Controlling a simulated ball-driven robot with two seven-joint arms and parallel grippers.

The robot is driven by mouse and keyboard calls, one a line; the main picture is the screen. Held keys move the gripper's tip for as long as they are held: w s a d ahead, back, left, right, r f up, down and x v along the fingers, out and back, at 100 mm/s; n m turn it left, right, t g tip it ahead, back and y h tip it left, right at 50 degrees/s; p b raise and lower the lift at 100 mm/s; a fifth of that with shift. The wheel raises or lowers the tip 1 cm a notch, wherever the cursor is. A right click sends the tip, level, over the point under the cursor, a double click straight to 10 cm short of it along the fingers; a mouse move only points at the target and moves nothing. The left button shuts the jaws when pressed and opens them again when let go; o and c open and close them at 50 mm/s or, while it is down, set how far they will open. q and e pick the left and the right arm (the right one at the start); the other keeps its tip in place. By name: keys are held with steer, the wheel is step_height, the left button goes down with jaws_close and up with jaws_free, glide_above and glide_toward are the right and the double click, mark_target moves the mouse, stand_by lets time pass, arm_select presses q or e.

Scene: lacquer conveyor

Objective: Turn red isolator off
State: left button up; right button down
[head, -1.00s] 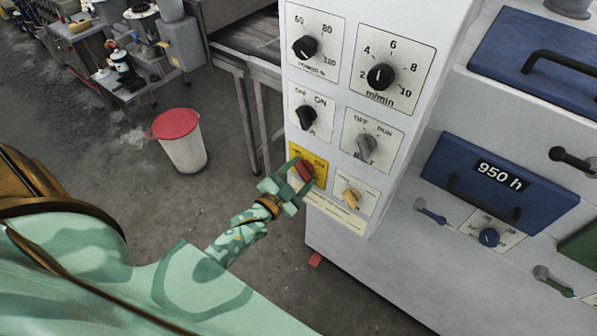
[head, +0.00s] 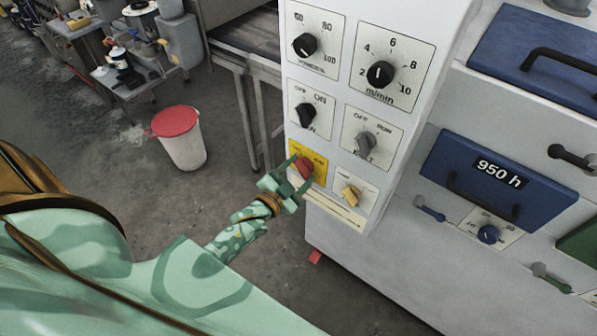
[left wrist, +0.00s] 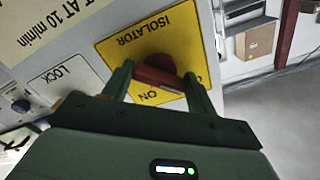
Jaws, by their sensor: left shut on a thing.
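The red isolator knob (head: 306,165) sits on a yellow plate (head: 319,177) at the lower left of the white control panel. In the left wrist view the red knob (left wrist: 150,76) lies between my two green fingers, on the yellow plate (left wrist: 115,47) lettered ISOLATOR and ON. Another label at the plate's edge is mostly hidden by a finger. My left gripper (head: 298,174) is shut on the knob, one finger on each side of it. The fingers cover part of the knob. My right gripper is not in view.
Beside the isolator is a yellowish lock knob (head: 351,195). A blue drawer front (head: 500,185) is to the right. A red-lidded white bin (head: 183,150) stands on the floor at left.

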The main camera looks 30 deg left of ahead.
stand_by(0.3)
arm_select(q)
steer(key=o, duration=1)
steer(key=shift+c, duration=0.2)
steer(key=s+a, duration=0.1)
steer(key=s, duration=1.5)
steer(key=shift+s, duration=0.15)
steer(key=shift+a, duration=0.1)
